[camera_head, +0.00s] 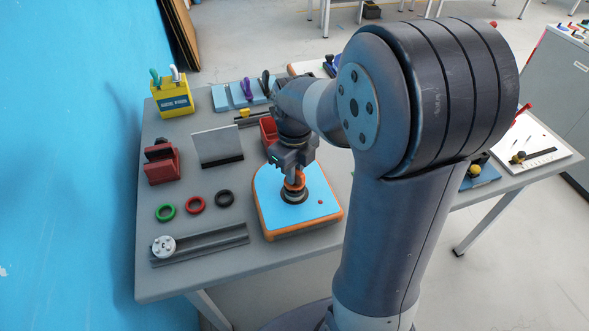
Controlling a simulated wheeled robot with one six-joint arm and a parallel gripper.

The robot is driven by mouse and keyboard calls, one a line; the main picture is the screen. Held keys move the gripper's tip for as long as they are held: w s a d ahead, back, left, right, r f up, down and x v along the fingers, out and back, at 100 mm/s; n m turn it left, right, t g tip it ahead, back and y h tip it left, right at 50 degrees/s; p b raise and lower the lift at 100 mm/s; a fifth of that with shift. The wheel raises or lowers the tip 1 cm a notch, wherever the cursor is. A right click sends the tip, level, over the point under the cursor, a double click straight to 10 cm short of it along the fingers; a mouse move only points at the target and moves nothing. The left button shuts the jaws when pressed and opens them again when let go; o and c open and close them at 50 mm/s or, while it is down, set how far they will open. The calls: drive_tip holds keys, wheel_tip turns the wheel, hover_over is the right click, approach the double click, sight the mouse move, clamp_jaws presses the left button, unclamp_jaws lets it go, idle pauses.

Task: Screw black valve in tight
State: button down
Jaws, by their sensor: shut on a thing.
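The inflatable board (322,207) lies on the grey table, with a light blue top and an orange edge. The black valve (294,195) sits on the board's top face as a dark round piece. My gripper (294,181) points straight down over it and is shut on the valve. Orange parts show at the fingers, just above the dark ring. The gripper body hides the valve's upper part, and I cannot tell how deep the valve sits. A small red dot (320,202) is on the board to the right of the valve.
Green (166,212), red (195,205) and black (224,198) rings lie left of the board. A grey rail (215,239) with a silver disc (164,246) lies in front of them. A red holder (161,164), upright panel (217,147) and yellow tool box (173,103) stand behind.

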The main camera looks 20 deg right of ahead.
drive_tip(key=m, duration=0.3)
drive_tip(key=shift+p, duration=0.3)
drive_tip(key=c, duration=1.3)
unclamp_jaws()
drive_tip(key=shift+c, duration=0.2)
drive_tip(key=shift+r, duration=0.1)
wheel_tip(320, 180, up, 5)
drive_tip(key=p, duration=0.4)
